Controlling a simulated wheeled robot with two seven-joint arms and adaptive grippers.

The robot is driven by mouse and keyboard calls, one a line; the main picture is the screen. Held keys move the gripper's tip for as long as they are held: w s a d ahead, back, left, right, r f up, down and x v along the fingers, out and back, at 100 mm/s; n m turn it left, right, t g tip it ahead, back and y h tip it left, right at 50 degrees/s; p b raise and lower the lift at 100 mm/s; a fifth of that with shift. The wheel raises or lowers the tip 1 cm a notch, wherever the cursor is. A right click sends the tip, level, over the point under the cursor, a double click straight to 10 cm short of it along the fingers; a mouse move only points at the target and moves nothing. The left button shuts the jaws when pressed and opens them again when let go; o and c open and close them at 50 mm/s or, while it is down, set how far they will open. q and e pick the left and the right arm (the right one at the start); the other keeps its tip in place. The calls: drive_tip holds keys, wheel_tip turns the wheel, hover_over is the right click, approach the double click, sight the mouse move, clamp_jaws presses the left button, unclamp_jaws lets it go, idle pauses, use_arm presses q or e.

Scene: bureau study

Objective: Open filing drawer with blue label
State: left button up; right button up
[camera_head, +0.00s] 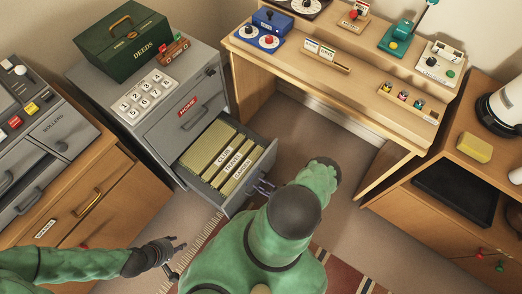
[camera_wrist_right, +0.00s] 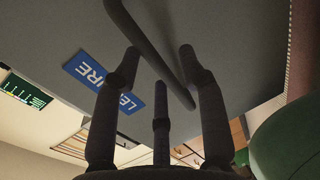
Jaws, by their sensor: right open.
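The grey filing cabinet (camera_head: 218,83) stands at the back left. Its upper drawer, with a red label (camera_head: 188,105), is closed. Its lower drawer (camera_head: 251,176) is pulled out, showing yellow folders (camera_head: 209,148). The blue label (camera_wrist_right: 103,82) shows on a grey drawer front in the right wrist view; that face is hidden in the head view. My right gripper (camera_head: 263,187) is at the open drawer's front edge. In the wrist view its open fingers (camera_wrist_right: 157,65) are around the dark bar handle (camera_wrist_right: 150,50); contact is unclear. My left gripper (camera_head: 178,259) is open and empty, below the drawer.
A green DEEDS box (camera_head: 122,42) and a number pad (camera_head: 147,97) sit on the cabinet. A wooden desk (camera_head: 290,72) stands right of the open drawer. A wooden cabinet (camera_head: 124,206) stands at the left. Some floor (camera_head: 345,215) is clear at the right.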

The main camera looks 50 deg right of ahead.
drive_tip(key=v, duration=1.2)
idle(0.6)
